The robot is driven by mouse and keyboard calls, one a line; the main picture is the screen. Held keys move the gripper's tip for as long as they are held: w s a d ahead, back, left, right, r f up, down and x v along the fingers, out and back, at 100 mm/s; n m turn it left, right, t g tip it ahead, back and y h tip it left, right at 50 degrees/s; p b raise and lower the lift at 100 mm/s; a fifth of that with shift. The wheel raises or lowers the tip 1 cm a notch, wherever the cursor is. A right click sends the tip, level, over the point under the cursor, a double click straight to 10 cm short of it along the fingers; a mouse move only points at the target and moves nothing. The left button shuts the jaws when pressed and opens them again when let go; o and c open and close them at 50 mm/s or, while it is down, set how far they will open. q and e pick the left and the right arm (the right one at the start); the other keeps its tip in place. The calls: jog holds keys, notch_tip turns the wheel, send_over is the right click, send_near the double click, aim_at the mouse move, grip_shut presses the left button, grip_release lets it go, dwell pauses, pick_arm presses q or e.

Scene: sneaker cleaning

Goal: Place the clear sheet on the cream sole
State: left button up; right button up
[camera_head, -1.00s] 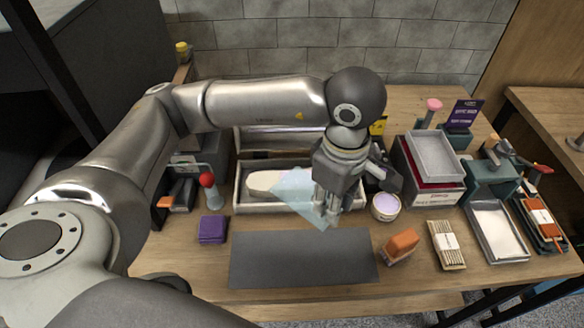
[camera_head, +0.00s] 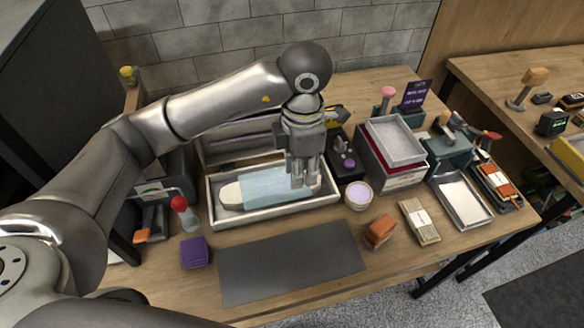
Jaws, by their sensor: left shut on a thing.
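The clear sheet (camera_head: 265,186), pale blue and see-through, lies over or just above the cream sole; I cannot tell whether it touches. The cream sole (camera_head: 231,194) rests in a white-rimmed tray (camera_head: 228,217), its left end bare and its middle showing under the sheet. My left gripper (camera_head: 298,184) points down over the right part of the tray, shut on the sheet's right end. Its fingers hide part of the sole's right side. My right gripper is not in view.
A dark grey mat (camera_head: 290,265) lies in front of the tray, clear. A purple block (camera_head: 195,252) and a red-topped bottle (camera_head: 185,213) stand left. A round lilac tub (camera_head: 358,195), an orange brush (camera_head: 380,231) and a metal tray (camera_head: 461,198) are on the right.

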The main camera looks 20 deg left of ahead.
pick_arm(q)
jog(key=w+a+f, duration=0.1)
jog(key=w+f, duration=0.1)
jog(key=w+a+f+p, duration=0.1)
jog(key=w+f, duration=0.1)
jog(key=w+a+f+p, duration=0.1)
jog(key=w+f, duration=0.1)
jog(key=shift+w+f, duration=0.3)
jog(key=shift+f, duration=0.05)
jog(key=shift+w+a+f+p, duration=0.1)
jog(key=shift+f+p, duration=0.2)
notch_tip(320, 180, down, 2)
jog(key=shift+f+p, duration=0.15)
jog(key=shift+p, duration=0.5)
jog(key=shift+f, duration=0.4)
jog(key=o, duration=1)
